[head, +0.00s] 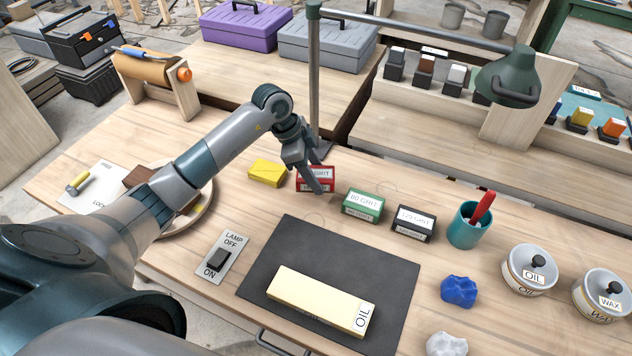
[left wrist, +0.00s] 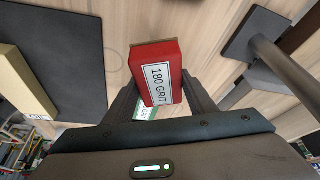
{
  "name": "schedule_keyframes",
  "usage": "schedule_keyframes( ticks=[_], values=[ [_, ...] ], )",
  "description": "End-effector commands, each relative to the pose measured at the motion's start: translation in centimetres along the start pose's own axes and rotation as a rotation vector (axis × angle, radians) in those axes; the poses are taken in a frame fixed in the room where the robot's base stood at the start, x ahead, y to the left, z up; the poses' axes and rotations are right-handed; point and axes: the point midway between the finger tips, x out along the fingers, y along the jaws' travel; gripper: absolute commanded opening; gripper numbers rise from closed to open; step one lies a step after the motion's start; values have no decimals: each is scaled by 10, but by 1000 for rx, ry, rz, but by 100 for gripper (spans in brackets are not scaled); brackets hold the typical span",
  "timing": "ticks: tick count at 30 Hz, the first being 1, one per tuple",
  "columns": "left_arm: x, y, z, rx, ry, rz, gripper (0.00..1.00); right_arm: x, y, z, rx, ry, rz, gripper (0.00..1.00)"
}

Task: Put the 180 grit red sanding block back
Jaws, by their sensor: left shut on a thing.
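The red sanding block (head: 316,173) is at the left end of a row with the green block (head: 362,205) and the black block (head: 412,222). My left gripper (head: 318,184) is shut on it, and a finger crosses its front in the head view. In the left wrist view the red block (left wrist: 155,65), with its 180 GRIT label, sits between the two fingers (left wrist: 161,98). I cannot tell whether it touches the bench. A bit of the green block shows behind it there. My right gripper is not in view.
A yellow block (head: 267,172) lies just left of the red one. The lamp post (head: 314,80) stands close behind my gripper. A dark mat (head: 262,262) with a cream OIL block (head: 320,298) lies in front. A teal cup (head: 468,228) and lidded tins stand right.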

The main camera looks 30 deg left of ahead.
Motion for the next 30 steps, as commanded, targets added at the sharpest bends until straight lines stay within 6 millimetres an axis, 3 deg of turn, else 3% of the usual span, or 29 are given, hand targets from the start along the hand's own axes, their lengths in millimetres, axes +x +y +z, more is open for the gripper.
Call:
schedule_keyframes(
  ticks=[8, 19, 30],
  values=[
    [2, 0, 0, -1, 1, 0, 33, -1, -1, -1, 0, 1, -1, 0],
    [35, 1, 14, -1, 1, 1, 33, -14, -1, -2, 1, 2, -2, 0],
    [38, 0, 15, 0, 0, 0, 33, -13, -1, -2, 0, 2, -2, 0]
  ],
)
